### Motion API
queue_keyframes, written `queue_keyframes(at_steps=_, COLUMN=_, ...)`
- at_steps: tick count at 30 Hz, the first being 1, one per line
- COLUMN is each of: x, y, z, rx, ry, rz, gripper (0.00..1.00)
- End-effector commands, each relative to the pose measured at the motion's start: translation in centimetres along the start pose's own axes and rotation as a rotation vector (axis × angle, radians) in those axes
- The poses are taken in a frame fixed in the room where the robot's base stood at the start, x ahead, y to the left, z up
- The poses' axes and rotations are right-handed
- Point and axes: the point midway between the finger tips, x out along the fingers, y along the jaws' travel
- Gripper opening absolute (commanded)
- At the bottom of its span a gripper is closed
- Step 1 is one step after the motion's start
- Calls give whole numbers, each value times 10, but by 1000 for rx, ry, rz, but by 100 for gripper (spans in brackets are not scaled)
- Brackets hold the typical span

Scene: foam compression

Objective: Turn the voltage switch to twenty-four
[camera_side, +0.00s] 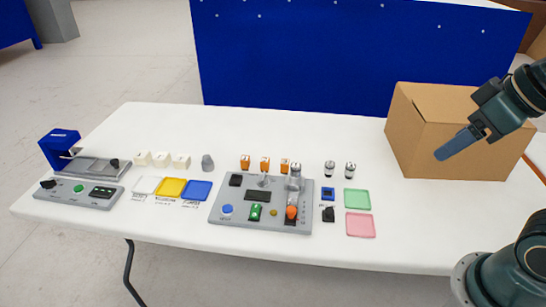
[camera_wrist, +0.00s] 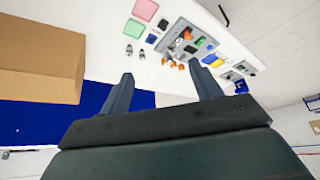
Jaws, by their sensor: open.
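My gripper (camera_side: 442,152) is at the right in the side view, in front of the cardboard box and above the table, well away from the panels. In the wrist view my gripper (camera_wrist: 161,69) shows two fingers spread apart with nothing between them. A grey control panel (camera_side: 73,193) at the left end of the table carries a black knob (camera_side: 47,184), a green button (camera_side: 78,188) and a dark display. A larger grey panel (camera_side: 262,205) in the middle carries several switches and buttons. The lettering is too small to read, so I cannot tell which control is the voltage switch or its setting.
The cardboard box (camera_side: 425,140) stands at the table's right end. Green (camera_side: 357,198) and pink (camera_side: 360,224) trays lie right of the middle panel. Orange-topped parts, white blocks and metal cylinders stand along the back. The white table's (camera_side: 300,255) front strip is clear.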

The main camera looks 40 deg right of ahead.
Motion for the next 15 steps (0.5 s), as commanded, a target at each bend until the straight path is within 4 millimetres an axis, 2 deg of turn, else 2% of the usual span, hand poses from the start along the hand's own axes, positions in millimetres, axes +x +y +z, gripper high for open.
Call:
queue_keyframes(at_steps=5, x=4, y=-2, z=-21, rx=-37, ry=-13, rz=-9, gripper=64)
queue_keyframes(at_steps=15, x=29, y=-9, z=-87, rx=-168, ry=-43, rz=-48, gripper=64)
